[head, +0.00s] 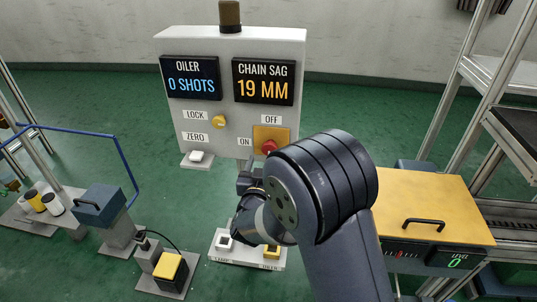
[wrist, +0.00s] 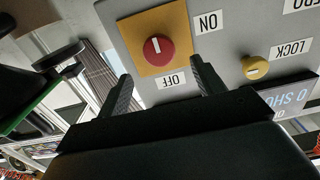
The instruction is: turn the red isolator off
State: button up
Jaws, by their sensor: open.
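The red isolator knob (head: 269,147) sits on a yellow plate (head: 284,132) at the lower right of the grey panel, with OFF above it and ON to its left. In the wrist view, which is upside down, the knob (wrist: 159,50) shows whole with a short white mark on its face; OFF is below it and ON to its right. I cannot tell for certain which label the mark points to. My gripper (wrist: 161,68) is open and empty, its fingers apart on the OFF side of the knob, not touching it. In the head view my arm largely hides the gripper (head: 250,181).
A yellow LOCK knob (head: 219,121) and a white ZERO button (head: 196,156) share the panel. Displays read "0 SHOTS" and "19 MM". A low box with white and yellow buttons (head: 224,241) stands below. A yellow-lidded unit (head: 420,200) is right of my arm.

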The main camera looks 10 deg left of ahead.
aim_at(269, 149)
jog(key=shift+w+a+b, duration=0.15)
jog(key=shift+w+b, duration=0.15)
jog(key=shift+w, duration=2.5)
jog(key=shift+c, duration=0.4)
jog(key=c, duration=0.9)
jog(key=shift+o, duration=0.2)
